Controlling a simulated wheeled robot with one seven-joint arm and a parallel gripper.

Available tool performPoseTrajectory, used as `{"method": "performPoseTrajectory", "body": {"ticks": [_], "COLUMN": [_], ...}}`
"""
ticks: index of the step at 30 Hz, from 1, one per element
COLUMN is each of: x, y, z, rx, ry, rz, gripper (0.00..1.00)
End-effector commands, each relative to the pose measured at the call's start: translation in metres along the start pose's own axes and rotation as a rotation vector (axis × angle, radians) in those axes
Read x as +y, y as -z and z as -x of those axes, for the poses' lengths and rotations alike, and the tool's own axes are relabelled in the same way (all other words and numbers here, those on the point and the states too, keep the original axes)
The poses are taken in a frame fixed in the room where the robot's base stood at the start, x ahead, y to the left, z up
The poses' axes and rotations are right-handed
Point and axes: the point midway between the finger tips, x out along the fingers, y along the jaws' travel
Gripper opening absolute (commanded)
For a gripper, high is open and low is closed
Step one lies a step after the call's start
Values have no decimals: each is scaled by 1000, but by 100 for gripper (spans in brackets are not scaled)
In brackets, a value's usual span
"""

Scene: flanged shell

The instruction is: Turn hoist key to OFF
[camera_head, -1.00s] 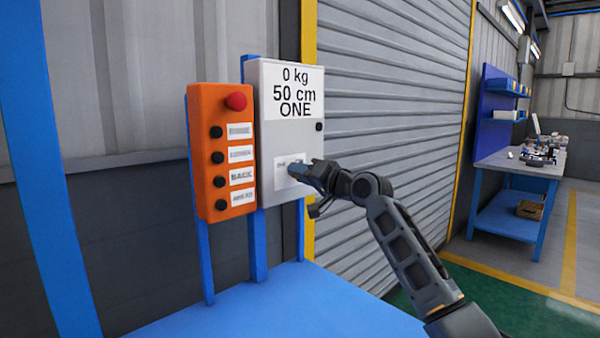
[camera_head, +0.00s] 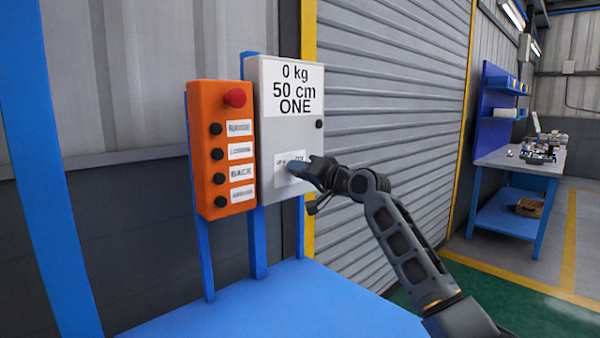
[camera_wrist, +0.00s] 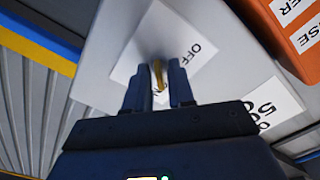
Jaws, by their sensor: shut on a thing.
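The hoist key is a small yellow-brass piece (camera_wrist: 158,74) in the wrist view, in front of a white label on the grey box. The label (camera_wrist: 192,42) reads OFF at its upper right; its other text is partly hidden by the fingers. My gripper (camera_wrist: 160,84) is shut on the key, with a dark finger on each side of it. In the head view my gripper (camera_head: 299,168) is at the label on the lower part of the grey box (camera_head: 266,150), and the key is hidden there.
An orange control box (camera_head: 207,150) with a red button (camera_head: 235,97) and several black buttons stands just left of the grey box. A blue surface (camera_head: 280,305) lies below. A ribbed shutter (camera_head: 390,90) is behind my arm. A workbench (camera_head: 510,160) stands far right.

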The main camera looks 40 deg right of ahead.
Motion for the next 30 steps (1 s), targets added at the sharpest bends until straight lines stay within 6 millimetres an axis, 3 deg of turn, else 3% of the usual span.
{"method": "performPoseTrajectory", "body": {"ticks": [8,30], "x": [4,3], "y": [-5,-5], "z": [0,0], "rx": [0,-2], "ry": [0,-1], "rz": [140,830], "gripper": [0,0]}}
